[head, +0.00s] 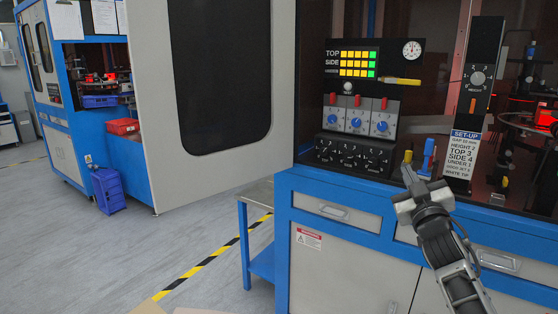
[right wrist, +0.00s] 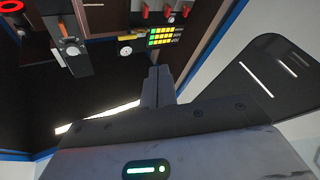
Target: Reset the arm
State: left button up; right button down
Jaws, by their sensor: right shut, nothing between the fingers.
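My right arm comes in from the lower right in the head view. My right gripper (head: 408,172) is raised in front of the blue-framed machine (head: 284,215), by the lower right of the control panel. In the right wrist view its fingers (right wrist: 157,72) are together with nothing between them. The black control panel (head: 404,68) carries yellow and green lights, red switches (head: 357,102), blue knobs (head: 355,123) and a round gauge (head: 411,49). I cannot tell whether the gripper touches anything. My left gripper is not in view.
A black slide panel with a dial (head: 478,78) and a SET-UP card (head: 463,153) are right of the control panel. A blue lever (head: 428,155) stands close behind my gripper. Drawers (head: 335,211) are below. Open floor (head: 130,250) lies left, with a striped line (head: 212,257).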

jog(key=d+f+m+g+h, duration=0.25)
jog(key=d+f+g, duration=0.35)
jog(key=f, duration=0.4)
jog(key=s+a+f+g+y, duration=0.1)
jog(key=s+a+f, duration=0.3)
jog(key=f, duration=0.2)
jog(key=s+a+f+y, duration=0.2)
jog(key=s+a+f, duration=0.15)
jog(key=f, duration=0.25)
jog(key=s+a+f+g+y, duration=0.1)
jog(key=s+a+f, duration=0.3)
jog(key=s, duration=0.6)
jog(key=s+a+f+g+y, duration=0.1)
jog(key=s+a+f, duration=0.3)
jog(key=s, duration=0.6)
jog(key=s+a+f+g+y, duration=0.1)
jog(key=s+a+f, duration=0.3)
jog(key=s, duration=0.6)
jog(key=shift+a+f+g, duration=0.15)
jog(key=shift+a+g, duration=0.35)
jog(key=shift+g, duration=0.2)
